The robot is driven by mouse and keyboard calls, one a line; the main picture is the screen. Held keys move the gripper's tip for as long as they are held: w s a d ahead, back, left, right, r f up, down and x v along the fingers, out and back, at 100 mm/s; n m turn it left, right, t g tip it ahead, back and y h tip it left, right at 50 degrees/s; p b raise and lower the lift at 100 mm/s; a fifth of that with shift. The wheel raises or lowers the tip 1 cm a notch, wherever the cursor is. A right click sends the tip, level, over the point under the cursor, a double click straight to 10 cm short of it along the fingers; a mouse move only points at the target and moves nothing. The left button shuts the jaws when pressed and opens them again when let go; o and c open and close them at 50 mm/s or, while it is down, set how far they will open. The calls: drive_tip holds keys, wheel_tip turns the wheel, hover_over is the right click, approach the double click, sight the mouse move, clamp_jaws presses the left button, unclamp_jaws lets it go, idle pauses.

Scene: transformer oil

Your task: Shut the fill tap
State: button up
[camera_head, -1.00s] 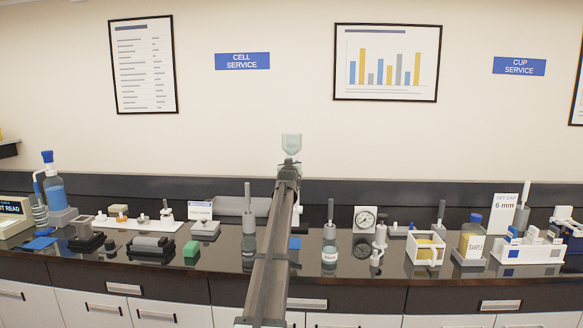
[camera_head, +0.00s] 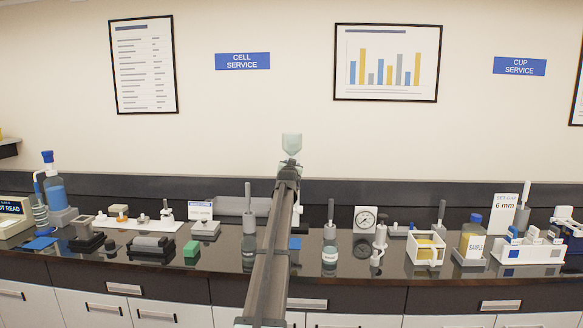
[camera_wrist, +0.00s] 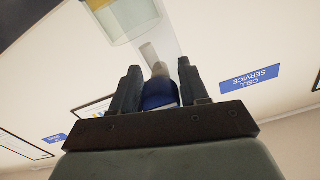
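A pale translucent vessel (camera_head: 291,143) stands high behind the end of my arm in the head view. Its lower end is hidden by my gripper (camera_head: 289,165), which is small and dark there. In the wrist view the vessel's clear body (camera_wrist: 125,17) is at the top. A blue piece (camera_wrist: 160,94) with a pale stem lies between the two dark fingers of my gripper (camera_wrist: 159,80); it looks like the tap handle. The blue piece fills most of the gap between the fingers. I cannot tell whether they press on it.
The dark counter (camera_head: 345,268) runs across the view. A dial gauge (camera_head: 365,220), a sample bottle (camera_head: 471,238) and a white rack (camera_head: 528,250) stand to the right. A green block (camera_head: 191,249) and a bottle with blue liquid (camera_head: 55,190) are to the left. The air around my gripper is clear.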

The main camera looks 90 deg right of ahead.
drive_tip(key=shift+o, duration=1.3)
drive_tip(key=shift+a, duration=0.15)
drive_tip(key=a, duration=1.3)
drive_tip(key=shift+a, duration=0.25)
